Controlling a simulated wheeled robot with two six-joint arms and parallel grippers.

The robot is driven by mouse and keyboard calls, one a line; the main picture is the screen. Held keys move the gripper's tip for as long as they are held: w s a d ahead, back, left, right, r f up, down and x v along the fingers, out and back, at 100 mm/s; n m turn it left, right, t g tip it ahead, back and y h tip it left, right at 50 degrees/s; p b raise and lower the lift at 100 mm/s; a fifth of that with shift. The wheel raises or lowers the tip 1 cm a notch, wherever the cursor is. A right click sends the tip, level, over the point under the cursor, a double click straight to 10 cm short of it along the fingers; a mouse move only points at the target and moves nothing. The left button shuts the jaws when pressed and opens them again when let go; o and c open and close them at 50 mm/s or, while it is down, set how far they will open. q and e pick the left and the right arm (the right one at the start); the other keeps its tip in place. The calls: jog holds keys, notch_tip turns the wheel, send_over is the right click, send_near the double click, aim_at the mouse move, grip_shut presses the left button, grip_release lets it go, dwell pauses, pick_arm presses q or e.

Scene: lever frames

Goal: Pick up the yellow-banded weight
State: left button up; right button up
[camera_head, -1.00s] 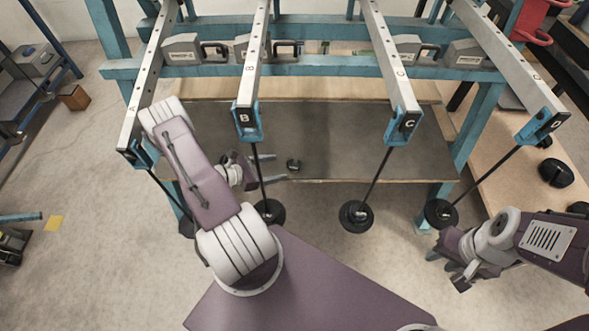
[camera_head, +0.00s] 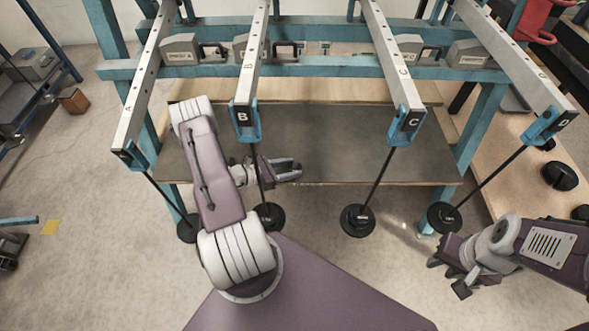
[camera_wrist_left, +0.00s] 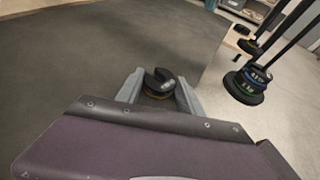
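The yellow-banded weight (camera_wrist_left: 158,86) is a small black slotted disc with a yellowish band low on its side. In the left wrist view it sits on the dark shelf top between the two grey fingers of my left gripper (camera_wrist_left: 160,92). The fingers look open, one on each side, with small gaps. In the head view my left gripper (camera_head: 292,170) is low over the shelf behind lever B, and the weight is hard to make out between its fingers. My right gripper (camera_head: 450,274) is at the right, away from the weight; its finger opening is unclear.
Levers A, B (camera_head: 243,118), C (camera_head: 408,120) and D (camera_head: 552,122) have rods with black weights hanging below. The B rod passes close to my left wrist. The shelf (camera_head: 345,150) is clear to the right of my left gripper. A blue frame stands behind.

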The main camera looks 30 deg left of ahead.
aim_at(290, 169)
pick_arm(q)
grip_shut()
notch_tip(290, 169, up, 13)
jog(key=p, duration=0.6)
jog(key=shift+s, duration=0.1)
